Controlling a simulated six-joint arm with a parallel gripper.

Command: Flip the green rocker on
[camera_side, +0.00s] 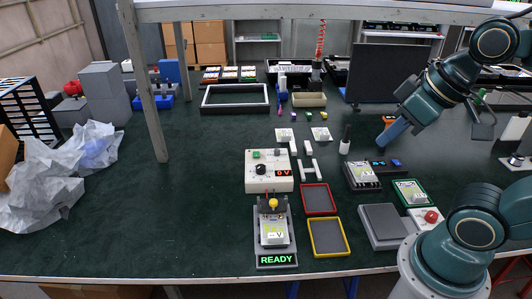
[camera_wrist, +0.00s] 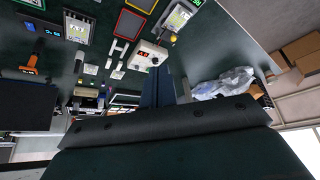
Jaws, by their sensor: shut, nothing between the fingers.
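A white control box (camera_side: 269,178) stands near the middle of the table in the side view. It has a black knob, a red-lit display reading about "0 V", and a small green rocker (camera_side: 256,154) on its top left. Which way the rocker is tipped is too small to tell. The box also shows in the wrist view (camera_wrist: 148,54), upside down; the rocker is not clear there. My gripper (camera_side: 388,140) is shut and empty, up and to the right of the box, well apart from it. Its blue fingers (camera_wrist: 158,88) show in the wrist view.
In front of the box, a grey fixture (camera_side: 277,260) with a lit READY sign holds a unit with a yellow knob. Red (camera_side: 319,199) and yellow (camera_side: 328,238) trays lie beside it. A red button (camera_side: 431,216) is at right.

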